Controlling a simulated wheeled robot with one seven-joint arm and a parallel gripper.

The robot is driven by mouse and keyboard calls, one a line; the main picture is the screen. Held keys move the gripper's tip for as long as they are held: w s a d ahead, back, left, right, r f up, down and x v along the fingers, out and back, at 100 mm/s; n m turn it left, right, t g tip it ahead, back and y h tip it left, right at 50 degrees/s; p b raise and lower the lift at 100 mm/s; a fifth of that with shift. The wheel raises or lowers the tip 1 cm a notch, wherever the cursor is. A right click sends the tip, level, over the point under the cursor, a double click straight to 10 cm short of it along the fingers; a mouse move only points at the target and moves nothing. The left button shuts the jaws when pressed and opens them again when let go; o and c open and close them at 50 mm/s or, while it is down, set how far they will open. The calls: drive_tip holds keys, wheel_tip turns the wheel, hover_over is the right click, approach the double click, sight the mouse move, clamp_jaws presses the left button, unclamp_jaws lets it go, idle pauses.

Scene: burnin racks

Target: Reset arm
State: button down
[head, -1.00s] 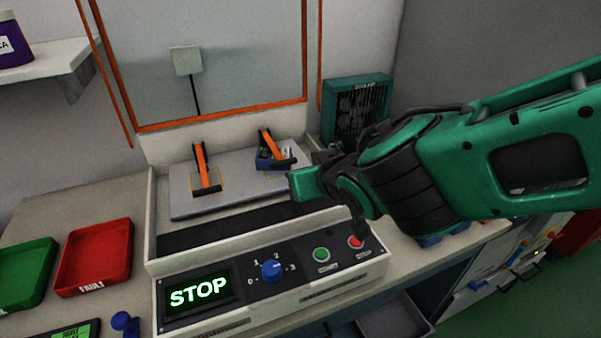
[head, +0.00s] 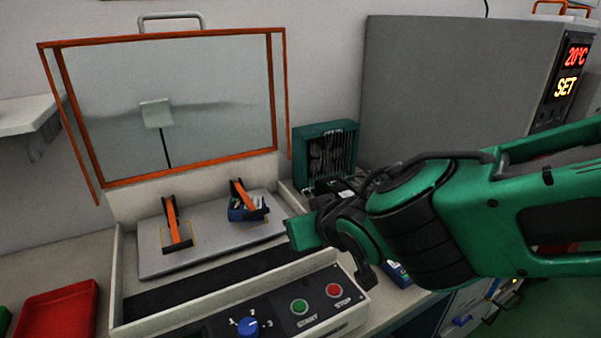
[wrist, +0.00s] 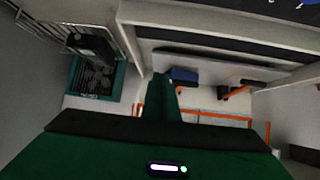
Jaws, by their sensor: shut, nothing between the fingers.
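My arm, green and black, reaches in from the right of the head view. The green START button (head: 299,306) and a blue knob (head: 248,326) are on the same control panel. Behind it, a grey plate (head: 155,262) carries two orange clamps. The left clamp (head: 173,224) has no board visible under it; the right clamp (head: 246,199) is over a blue part (head: 240,214).
An orange-framed clear cover (head: 215,110) stands raised behind the plate. A green fan unit (head: 324,155) is close behind my gripper. A grey oven (head: 450,85) showing 20°C and SET stands at the back right. A red tray (head: 55,315) is at lower left.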

drive_tip(key=w+d+f+m+g+h, duration=0.1)
drive_tip(key=d+m+h, duration=0.1)
drive_tip(key=d, duration=0.6)
drive_tip(key=w+d+f+m+h, duration=0.1)
drive_tip(key=w+d+h, duration=0.1)
drive_tip(key=d, duration=0.7)
drive_tip(key=s+d+f+m+g+h, duration=0.1)
drive_tip(key=s+d+m+g, duration=0.15)
drive_tip(key=d, duration=0.55)
drive_tip(key=s+d+f+m+g+h, duration=0.1)
drive_tip(key=s+d+h, duration=0.15)
drive_tip(key=d, duration=0.45)
drive_tip(key=s+d+m+g+y, duration=0.1)
drive_tip(key=s+d+m+g, duration=0.1)
drive_tip(key=s+d, duration=0.3)
drive_tip(key=s+d+f+m+g+y, duration=0.1)
drive_tip(key=s+d, duration=0.5)
drive_tip(key=s, duration=0.7)
drive_tip(key=shift+m+g+y, duration=0.55)
drive_tip(key=shift+m+g, duration=0.5)
drive_tip(key=shift+m, duration=0.1)
drive_tip(key=shift+w+f, duration=0.25)
drive_tip(key=shift+w, duration=0.3)
